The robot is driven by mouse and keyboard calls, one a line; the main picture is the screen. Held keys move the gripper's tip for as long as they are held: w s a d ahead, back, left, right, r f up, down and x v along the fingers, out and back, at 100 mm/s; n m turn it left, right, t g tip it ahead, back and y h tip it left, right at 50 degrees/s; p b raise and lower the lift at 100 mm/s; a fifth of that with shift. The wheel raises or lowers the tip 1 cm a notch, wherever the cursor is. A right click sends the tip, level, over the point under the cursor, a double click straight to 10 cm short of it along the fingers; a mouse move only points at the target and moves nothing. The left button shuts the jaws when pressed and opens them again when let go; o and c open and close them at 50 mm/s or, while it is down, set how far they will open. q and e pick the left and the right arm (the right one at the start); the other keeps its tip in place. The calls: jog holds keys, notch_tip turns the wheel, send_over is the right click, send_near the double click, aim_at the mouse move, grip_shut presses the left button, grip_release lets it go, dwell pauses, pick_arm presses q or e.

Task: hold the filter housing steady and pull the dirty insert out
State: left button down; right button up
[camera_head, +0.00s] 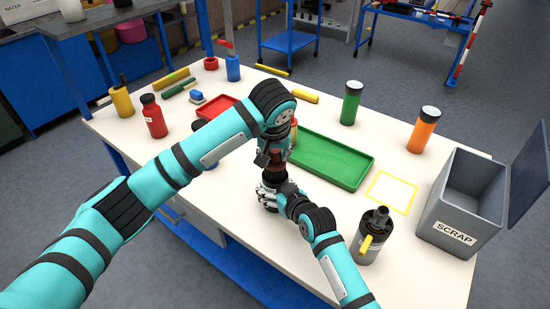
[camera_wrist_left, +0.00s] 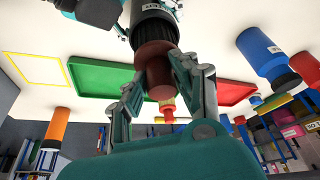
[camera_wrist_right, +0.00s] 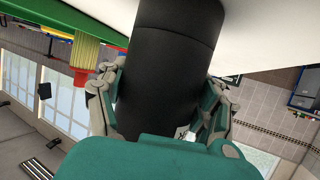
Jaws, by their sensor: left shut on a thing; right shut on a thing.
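The filter housing (camera_head: 272,181) is a dark upright cylinder near the middle of the table; it fills the right wrist view (camera_wrist_right: 165,65). My right gripper (camera_head: 272,196) is shut around it, with a finger on each side. The dirty insert (camera_wrist_left: 155,70) is reddish brown and sticks out of the housing's black collar (camera_wrist_left: 152,22); how much sits inside is hidden. It also shows in the head view (camera_head: 276,157). My left gripper (camera_wrist_left: 157,82) is shut on the insert's exposed part, above the housing.
A green tray (camera_head: 340,178) lies just behind and right, a red tray (camera_head: 218,106) behind left. A grey SCRAP bin (camera_head: 430,229) stands at the right edge, lid open. A grey canister (camera_head: 369,248) stands front right. A yellow outlined square (camera_head: 393,188) is empty.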

pick_arm(q)
jog(key=shift+r, duration=3.95)
pick_arm(e)
jog(key=o, duration=1.5)
